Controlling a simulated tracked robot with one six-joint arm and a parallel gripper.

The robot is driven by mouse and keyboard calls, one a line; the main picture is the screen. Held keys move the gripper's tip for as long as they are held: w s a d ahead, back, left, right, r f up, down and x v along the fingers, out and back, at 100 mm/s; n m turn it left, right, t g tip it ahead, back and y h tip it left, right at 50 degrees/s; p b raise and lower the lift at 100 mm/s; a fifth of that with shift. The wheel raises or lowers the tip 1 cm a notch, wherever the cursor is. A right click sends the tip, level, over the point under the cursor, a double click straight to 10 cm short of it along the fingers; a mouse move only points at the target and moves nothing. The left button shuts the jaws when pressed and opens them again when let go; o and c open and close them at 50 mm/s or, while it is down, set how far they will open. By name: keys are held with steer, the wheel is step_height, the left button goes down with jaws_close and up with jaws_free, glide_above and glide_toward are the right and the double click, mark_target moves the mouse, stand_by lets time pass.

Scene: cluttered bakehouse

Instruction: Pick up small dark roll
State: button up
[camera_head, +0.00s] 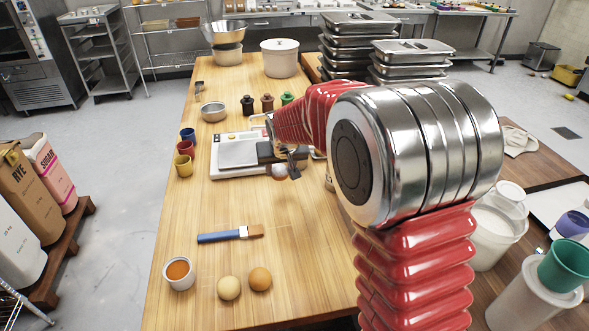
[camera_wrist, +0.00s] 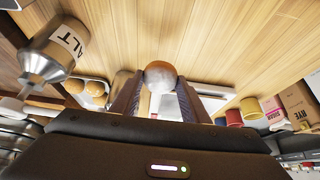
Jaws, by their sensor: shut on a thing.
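My gripper (camera_head: 289,168) is over the table beside the scale, partly hidden by my arm. In the wrist view its two fingers (camera_wrist: 160,88) are shut on a small round roll (camera_wrist: 160,72), brown with a pale, brightly lit side. A pale roll (camera_head: 229,288) and a golden-brown roll (camera_head: 260,279) lie together at the table's near end.
A scale (camera_head: 238,152) stands by the gripper. Yellow (camera_head: 183,165), red and blue cups line the left edge. A salt shaker (camera_wrist: 55,52) shows in the wrist view. The near middle of the table is mostly clear.

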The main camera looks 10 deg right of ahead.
steer(key=a, duration=1.3)
steer(key=shift+a, duration=0.4)
steer(key=shift+s, duration=0.1)
